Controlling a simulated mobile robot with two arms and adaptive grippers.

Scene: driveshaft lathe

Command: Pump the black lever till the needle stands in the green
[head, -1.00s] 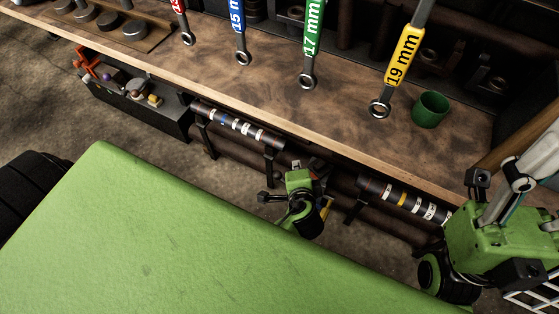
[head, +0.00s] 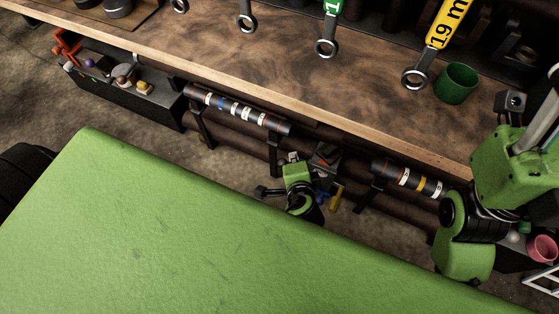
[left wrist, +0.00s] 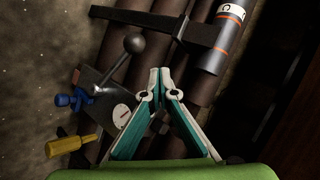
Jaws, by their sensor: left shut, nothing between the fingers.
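The black lever (left wrist: 120,72) shows in the left wrist view as a rod with a round ball end, leaning up and right from a dark box. On that box is a white dial (left wrist: 120,113) with a thin reddish needle; I cannot tell which zone it points to. My left gripper (left wrist: 158,72) is shut and empty, its tips right of and below the ball, apart from it. In the head view my left gripper (head: 293,157) is beside the dark box (head: 325,157); the lever cannot be made out there. My right gripper (head: 543,122) is partly cut off at the right edge.
A blue knob (left wrist: 75,100) and a yellow handle (left wrist: 73,145) stick out from the box's left side. Dark pipes (left wrist: 185,72) run behind. A wooden bench (head: 290,70) with hanging wrenches and a green cup (head: 457,83) stands above. A banded cylinder (head: 237,108) lies left of the box.

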